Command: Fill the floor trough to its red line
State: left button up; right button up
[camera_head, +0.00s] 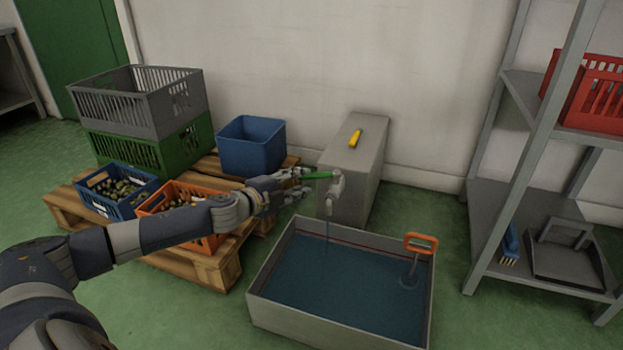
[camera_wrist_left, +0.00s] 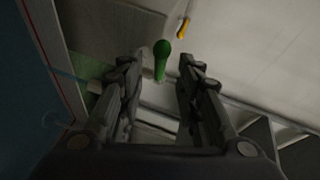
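The grey floor trough (camera_head: 262,307) holds blue water (camera_head: 340,290). A red line (camera_head: 370,246) runs along its inner back wall, with the water surface a little below it. A thin water stream (camera_head: 327,235) falls from the tap (camera_head: 336,187) into the trough. The tap's green lever (camera_head: 318,175) points left toward my left gripper (camera_head: 298,183). In the left wrist view the green lever (camera_wrist_left: 161,62) lies between the open fingertips (camera_wrist_left: 160,67), with gaps on both sides. An orange-handled rod (camera_head: 421,243) stands in the water at the right. My right gripper is out of view.
A grey cabinet (camera_head: 362,155) bearing a yellow object (camera_head: 355,138) stands behind the trough. A pallet (camera_head: 222,268) with crates and a blue bin (camera_head: 250,148) is at left. A grey shelf (camera_head: 540,278) stands at right, with green floor between it and the trough.

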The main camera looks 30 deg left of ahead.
aim_at(309, 177)
pick_arm(q)
jog(key=shift+b+x, duration=0.65)
jog(key=shift+x, duration=2.4)
jog(key=shift+c, duration=0.2)
grip_shut()
